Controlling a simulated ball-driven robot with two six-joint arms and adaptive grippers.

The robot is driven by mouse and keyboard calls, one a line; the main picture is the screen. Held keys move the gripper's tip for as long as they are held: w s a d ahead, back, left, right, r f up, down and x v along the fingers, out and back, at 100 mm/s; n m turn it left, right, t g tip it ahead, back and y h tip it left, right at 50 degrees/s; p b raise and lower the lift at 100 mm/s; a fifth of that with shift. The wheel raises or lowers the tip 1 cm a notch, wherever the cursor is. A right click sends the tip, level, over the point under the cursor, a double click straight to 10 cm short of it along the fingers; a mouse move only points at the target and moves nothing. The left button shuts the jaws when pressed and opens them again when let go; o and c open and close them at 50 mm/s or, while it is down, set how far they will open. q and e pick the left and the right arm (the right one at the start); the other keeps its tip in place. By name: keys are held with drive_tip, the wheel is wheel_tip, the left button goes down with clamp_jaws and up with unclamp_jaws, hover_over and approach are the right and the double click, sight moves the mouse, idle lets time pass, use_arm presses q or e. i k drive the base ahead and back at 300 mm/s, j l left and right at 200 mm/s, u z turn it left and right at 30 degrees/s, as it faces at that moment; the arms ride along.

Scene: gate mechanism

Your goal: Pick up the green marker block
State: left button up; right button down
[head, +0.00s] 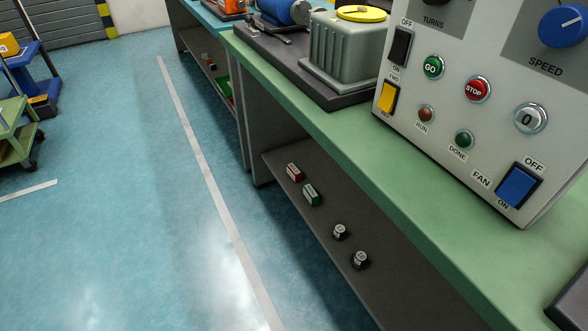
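The green marker block (311,195) lies on the dark lower shelf (330,262) under the green-topped workbench. It is a small green block with a pale top or label. A similar red block (294,172) lies just behind it, a little to the left. Neither of my grippers shows in the head view, so I see nothing touching the green block.
Two small dark round pieces (340,232) (360,260) stand nearer on the same shelf. The bench top (420,185) overhangs the shelf and carries a control panel (475,100) and a grey gearbox (345,50). Blue floor (120,220) left of the bench is clear.

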sight(311, 195)
drive_tip(key=i+j+z, duration=0.1)
drive_tip(key=i+j, duration=0.15)
drive_tip(key=i+j+z, duration=0.15)
drive_tip(key=j, duration=0.25)
drive_tip(key=i+j+z, duration=0.1)
drive_tip(key=i+j, duration=0.25)
drive_tip(key=i+j+z, duration=0.1)
drive_tip(key=j, duration=0.25)
drive_tip(key=i+j+z, duration=0.15)
drive_tip(key=i+j, duration=0.15)
drive_tip(key=i+j+z, duration=0.1)
drive_tip(key=j, duration=0.4)
drive_tip(key=i+j+z, duration=0.15)
drive_tip(key=j, duration=0.3)
drive_tip(key=i+j+z, duration=0.1)
drive_tip(key=i+j, duration=0.15)
drive_tip(key=j, duration=0.2)
